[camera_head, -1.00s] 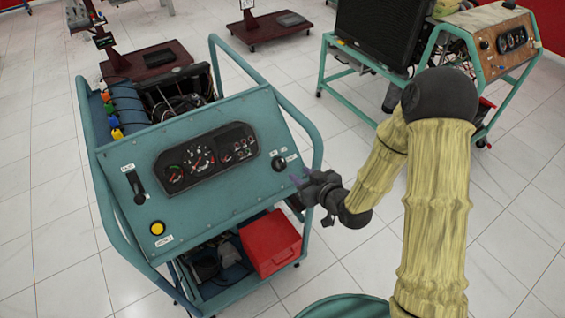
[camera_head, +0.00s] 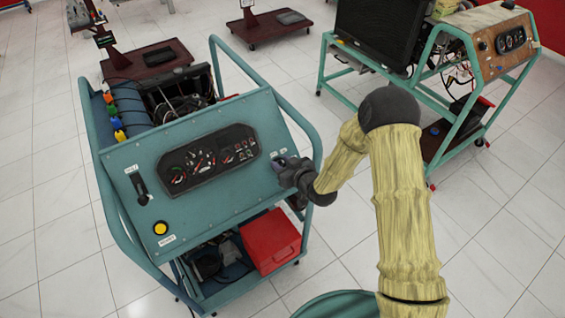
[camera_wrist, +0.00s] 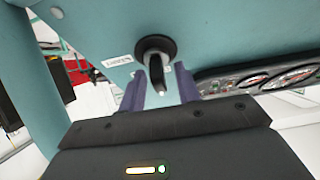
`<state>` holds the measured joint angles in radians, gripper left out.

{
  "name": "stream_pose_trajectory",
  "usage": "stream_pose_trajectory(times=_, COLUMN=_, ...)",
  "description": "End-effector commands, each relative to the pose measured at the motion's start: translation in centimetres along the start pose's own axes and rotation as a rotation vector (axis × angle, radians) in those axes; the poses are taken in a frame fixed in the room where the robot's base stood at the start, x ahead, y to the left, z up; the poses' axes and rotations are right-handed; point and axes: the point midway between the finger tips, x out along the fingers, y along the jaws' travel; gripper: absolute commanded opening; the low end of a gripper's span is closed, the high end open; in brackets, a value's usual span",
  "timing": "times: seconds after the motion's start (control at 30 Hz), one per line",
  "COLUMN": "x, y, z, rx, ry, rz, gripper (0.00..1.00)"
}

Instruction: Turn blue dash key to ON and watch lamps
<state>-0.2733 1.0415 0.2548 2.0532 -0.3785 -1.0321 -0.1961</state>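The blue dash panel (camera_head: 205,205) holds a black gauge cluster (camera_head: 208,160) with dials and a block of small lamps (camera_head: 240,150) at its right; I cannot tell whether any lamp is lit. In the wrist view the black key switch (camera_wrist: 155,46) sits on the blue panel, its handle pointing down toward my gripper. My gripper (camera_wrist: 160,72) is open, one finger on each side of the key handle, with visible gaps.
A black lever (camera_head: 138,187) and a yellow button (camera_head: 160,228) are on the panel's left. Tubular rails (camera_head: 303,130) flank the panel. A red box (camera_head: 270,242) sits on the shelf below. Another engine trainer (camera_head: 500,65) stands at the right, with clear floor between.

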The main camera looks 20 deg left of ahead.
Motion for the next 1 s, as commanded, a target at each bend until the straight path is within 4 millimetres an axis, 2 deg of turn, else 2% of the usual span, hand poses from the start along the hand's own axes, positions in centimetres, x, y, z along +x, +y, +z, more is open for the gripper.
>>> stream_pose_trajectory(times=0.07, x=-0.02, y=0.00, z=0.00, rx=0.000, ry=0.000, rz=0.000, gripper=0.29)
stream_pose_trajectory(times=0.2, x=-0.03, y=0.00, z=0.00, rx=0.000, ry=0.000, rz=0.000, gripper=0.01)
stream_pose_trajectory(times=0.23, x=-0.03, y=0.00, z=0.00, rx=0.000, ry=0.000, rz=0.000, gripper=0.00)
stream_pose_trajectory(times=0.67, x=-0.12, y=-0.03, z=0.57, rx=0.013, ry=-0.013, rz=0.004, gripper=0.00)
stream_pose_trajectory(times=1.0, x=-0.07, y=0.01, z=0.96, rx=0.128, ry=-0.016, rz=0.060, gripper=0.00)
